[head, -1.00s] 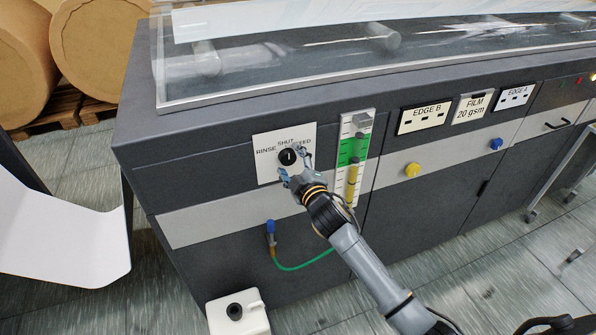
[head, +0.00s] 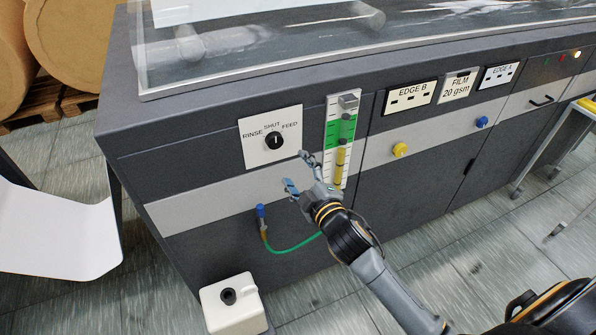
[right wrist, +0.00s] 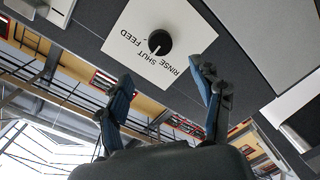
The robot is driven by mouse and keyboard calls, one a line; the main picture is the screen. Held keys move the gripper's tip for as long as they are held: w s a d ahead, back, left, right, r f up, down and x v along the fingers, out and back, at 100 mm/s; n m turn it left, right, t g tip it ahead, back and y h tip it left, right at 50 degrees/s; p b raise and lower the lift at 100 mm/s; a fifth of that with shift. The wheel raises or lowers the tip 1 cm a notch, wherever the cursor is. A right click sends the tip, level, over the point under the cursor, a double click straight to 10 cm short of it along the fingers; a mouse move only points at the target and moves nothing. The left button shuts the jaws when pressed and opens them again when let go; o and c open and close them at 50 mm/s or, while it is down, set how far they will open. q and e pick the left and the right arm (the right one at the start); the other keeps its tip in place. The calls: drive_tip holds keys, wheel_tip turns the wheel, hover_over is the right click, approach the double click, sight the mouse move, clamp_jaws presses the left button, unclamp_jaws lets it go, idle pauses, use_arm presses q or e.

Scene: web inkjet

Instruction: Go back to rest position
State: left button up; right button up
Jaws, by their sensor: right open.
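My right gripper (head: 296,172) is open and empty in the head view. It is in front of the machine's grey front, below and to the right of the black knob (head: 274,141). The knob sits on a white plate (head: 252,124) marked RINSE, SHUT and FEED. Its mark points up, toward SHUT. In the right wrist view my open fingers (right wrist: 163,92) are spread apart, with the knob (right wrist: 160,42) beyond them and nothing between them. My left gripper is not in view.
The machine (head: 190,165) fills the middle. A gauge with a green band (head: 331,132) stands right of the knob plate. A green hose (head: 290,248) hangs below from a blue fitting. A white container (head: 232,306) is on the floor. Yellow (head: 400,150) and blue knobs (head: 481,122) are to the right.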

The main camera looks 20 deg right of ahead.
drive_tip(key=shift+f, duration=0.1)
drive_tip(key=s+d+f+m+g+b, duration=0.1)
drive_tip(key=s+f+m+g, duration=0.2)
drive_tip(key=f, duration=1)
drive_tip(key=s+d+f+g+h+b, duration=0.15)
drive_tip(key=s+f, duration=0.45)
drive_tip(key=f, duration=0.7)
drive_tip(key=s+f+m+g+y, duration=0.15)
drive_tip(key=s+f+g, duration=0.25)
drive_tip(key=f, duration=0.9)
drive_tip(key=s+f+m+g, duration=0.1)
drive_tip(key=s+f+g, duration=0.1)
drive_tip(key=s+f, duration=0.5)
drive_tip(key=s+f+m+g+b, duration=0.1)
drive_tip(key=s+f, duration=0.6)
drive_tip(key=s, duration=0.9)
drive_tip(key=s+f+m+g+h+b, duration=0.1)
drive_tip(key=s+f+m+g, duration=0.2)
drive_tip(key=s+f, duration=0.5)
drive_tip(key=s+g, duration=0.1)
drive_tip(key=s, duration=0.3)
drive_tip(key=shift+s+g, duration=0.3)
drive_tip(key=shift+g, duration=0.05)
